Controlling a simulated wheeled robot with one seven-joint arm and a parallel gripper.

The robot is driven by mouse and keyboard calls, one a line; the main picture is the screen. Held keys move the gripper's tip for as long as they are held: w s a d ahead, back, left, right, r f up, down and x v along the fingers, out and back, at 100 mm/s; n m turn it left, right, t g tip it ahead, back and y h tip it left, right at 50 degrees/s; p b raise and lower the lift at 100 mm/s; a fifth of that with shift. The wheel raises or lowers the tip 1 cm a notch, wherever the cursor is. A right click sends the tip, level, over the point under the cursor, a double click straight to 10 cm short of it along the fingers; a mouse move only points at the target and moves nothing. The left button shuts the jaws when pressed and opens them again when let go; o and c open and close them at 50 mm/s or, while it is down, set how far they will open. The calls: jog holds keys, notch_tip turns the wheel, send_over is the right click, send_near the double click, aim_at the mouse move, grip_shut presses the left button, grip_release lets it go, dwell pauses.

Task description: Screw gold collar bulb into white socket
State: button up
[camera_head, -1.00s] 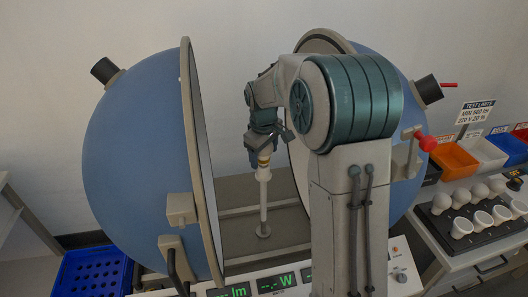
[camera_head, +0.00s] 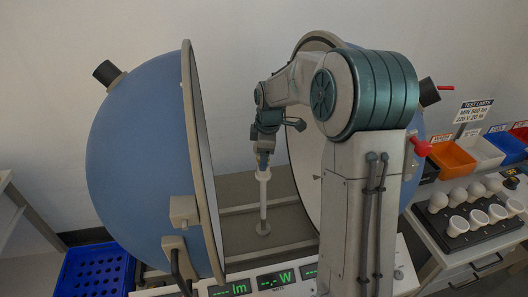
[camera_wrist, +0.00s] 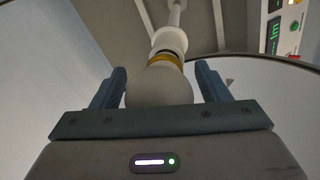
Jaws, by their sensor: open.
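The gold collar bulb (camera_wrist: 160,88) shows in the wrist view as a pale globe with a gold band, between the fingers of my gripper (camera_wrist: 160,90). Its collar end meets the white socket (camera_wrist: 171,40), which tops a slim post. In the head view the white socket (camera_head: 263,175) stands on its post between the two sphere halves. My gripper (camera_head: 263,158) is right above it and hides most of the bulb there. The jaws are open, with a finger on each side of the globe. How deep the bulb sits in the socket cannot be told.
The blue sphere half (camera_head: 140,165) stands left of the post, and the other half (camera_head: 305,150) stands right, close to my arm. Meter displays (camera_head: 275,280) sit in front. A black tray (camera_head: 470,225) of bulbs, coloured bins (camera_head: 455,158) and a blue crate (camera_head: 92,272) lie around.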

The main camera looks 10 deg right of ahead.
jog(key=c, duration=0.9)
jog(key=shift+o, duration=0.2)
jog(key=shift+f+m+b, duration=0.15)
jog(key=shift+m+b, duration=0.3)
jog(key=shift+m, duration=0.35)
jog(key=m+b, duration=0.1)
jog(key=m, duration=0.2)
jog(key=shift+a+m+h, duration=0.1)
jog(key=shift+m+h, duration=0.3)
jog(key=m+h, duration=0.1)
jog(key=m, duration=0.5)
jog(key=shift+s+b, duration=0.1)
jog(key=shift+b, duration=0.3)
jog(key=m, duration=0.3)
jog(key=m+g, duration=0.1)
jog(key=m, duration=0.2)
jog(key=shift+s+a+h, duration=0.1)
jog(key=shift+h, duration=0.2)
jog(key=m+g+p, duration=0.1)
jog(key=m, duration=0.4)
jog(key=shift+m, duration=0.3)
